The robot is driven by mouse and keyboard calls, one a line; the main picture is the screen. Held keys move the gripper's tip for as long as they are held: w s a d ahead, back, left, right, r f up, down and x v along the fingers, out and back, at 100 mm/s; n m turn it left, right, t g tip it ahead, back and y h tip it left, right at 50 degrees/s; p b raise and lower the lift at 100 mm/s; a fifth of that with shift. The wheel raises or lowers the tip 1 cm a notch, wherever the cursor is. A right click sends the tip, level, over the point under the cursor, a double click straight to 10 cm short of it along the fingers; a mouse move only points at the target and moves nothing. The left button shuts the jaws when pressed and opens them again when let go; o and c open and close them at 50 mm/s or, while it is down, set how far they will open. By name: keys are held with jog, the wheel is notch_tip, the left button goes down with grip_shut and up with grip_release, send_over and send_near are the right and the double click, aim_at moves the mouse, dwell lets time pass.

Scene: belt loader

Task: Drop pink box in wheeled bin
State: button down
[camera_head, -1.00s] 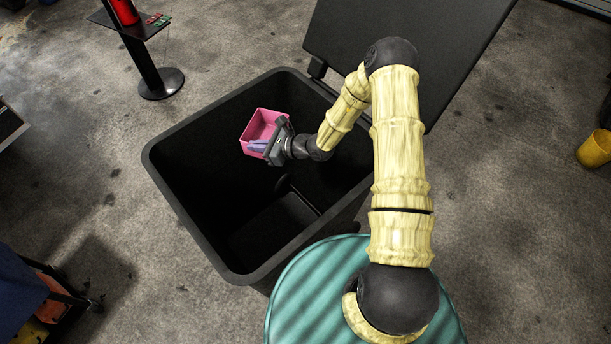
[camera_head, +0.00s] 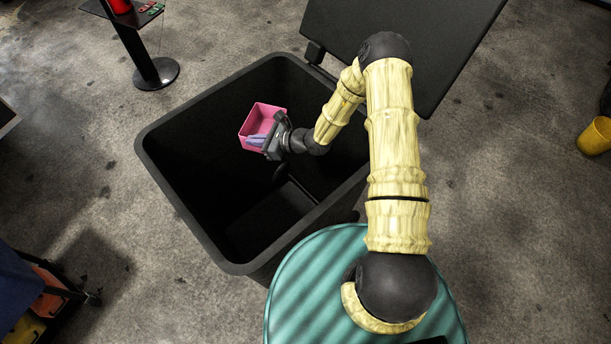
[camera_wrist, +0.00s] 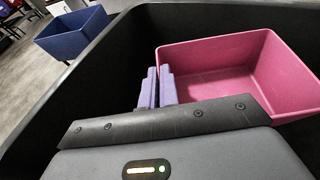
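The pink box (camera_head: 262,119) is an open-topped tray, held above the open mouth of the black wheeled bin (camera_head: 178,211). My gripper (camera_head: 258,139) is at the box's near side, with its purple fingers close together. In the wrist view, the fingers (camera_wrist: 158,82) pinch the left wall of the pink box (camera_wrist: 240,65), one finger inside and one outside. The box looks empty apart from the finger. The bin's dark inside shows below, and its depth is hard to judge.
The bin's black lid (camera_head: 400,40) stands open at the back right. A teal striped round surface (camera_head: 310,290) lies in front. A black stand (camera_head: 150,70) is at the back left, a yellow bucket (camera_head: 595,137) at right. A blue bin (camera_wrist: 75,35) shows in the wrist view.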

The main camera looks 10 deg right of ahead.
jog(key=shift+f, duration=0.6)
jog(key=c, duration=1.6)
grip_release()
jog(key=b+v, duration=0.6)
jog(key=v, duration=1.1)
jog(key=shift+d+r, duration=0.1)
jog(key=shift+d, duration=0.1)
